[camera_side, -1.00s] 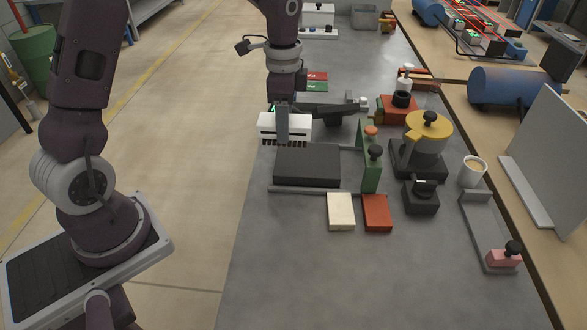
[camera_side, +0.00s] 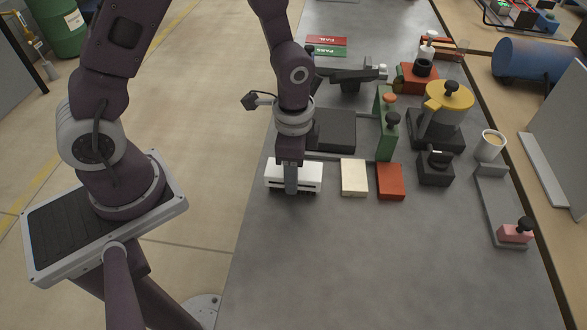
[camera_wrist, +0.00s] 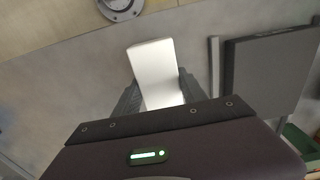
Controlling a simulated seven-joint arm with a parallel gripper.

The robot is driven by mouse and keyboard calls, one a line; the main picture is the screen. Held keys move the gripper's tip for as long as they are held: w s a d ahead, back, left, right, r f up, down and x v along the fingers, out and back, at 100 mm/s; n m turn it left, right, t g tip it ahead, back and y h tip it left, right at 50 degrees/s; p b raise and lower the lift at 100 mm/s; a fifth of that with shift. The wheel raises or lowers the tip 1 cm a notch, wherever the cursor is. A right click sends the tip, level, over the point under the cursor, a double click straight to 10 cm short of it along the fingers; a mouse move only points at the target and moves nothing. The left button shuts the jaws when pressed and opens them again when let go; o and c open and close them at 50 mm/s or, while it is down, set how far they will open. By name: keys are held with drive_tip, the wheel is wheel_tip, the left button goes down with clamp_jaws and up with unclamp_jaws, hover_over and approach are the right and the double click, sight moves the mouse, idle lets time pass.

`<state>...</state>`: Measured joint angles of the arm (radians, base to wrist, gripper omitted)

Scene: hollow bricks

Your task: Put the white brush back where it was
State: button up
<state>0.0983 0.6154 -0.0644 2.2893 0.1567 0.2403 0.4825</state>
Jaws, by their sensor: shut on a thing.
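The white brush (camera_side: 309,172) has a white block-like back with dark bristles below. My gripper (camera_side: 291,186) is shut on it, with a finger across its front in the side view. The brush is at the table's left part, left of a cream block (camera_side: 354,177) and apart from it. I cannot tell whether the bristles touch the table. In the wrist view the brush's white back (camera_wrist: 153,68) shows between the fingers of my gripper (camera_wrist: 160,88); its bristles are hidden there.
A red block (camera_side: 390,182) lies right of the cream one. A dark flat plate (camera_side: 335,132) with a rail is behind the brush. A green stand (camera_side: 385,135) and black-and-yellow grinder (camera_side: 447,105) stand farther right. The table front (camera_side: 370,265) is clear.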

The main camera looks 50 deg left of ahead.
drive_tip(key=shift+f, duration=0.1)
drive_tip(key=o, duration=1.4)
drive_tip(key=shift+o, duration=0.2)
wheel_tip(320, 180, up, 11)
drive_tip(key=s+a+r+n+t, duration=0.2)
drive_tip(key=s+r+n, duration=0.2)
drive_tip(key=s+r, duration=0.3)
drive_tip(key=s+a+r+n+t, duration=0.2)
drive_tip(key=s+r+n+t, duration=0.1)
drive_tip(key=s+r+n, duration=0.2)
drive_tip(key=shift+s+r+t, duration=0.3)
drive_tip(key=shift+s+r, duration=0.55)
drive_tip(key=shift+r, duration=0.05)
drive_tip(key=shift+a, duration=0.1)
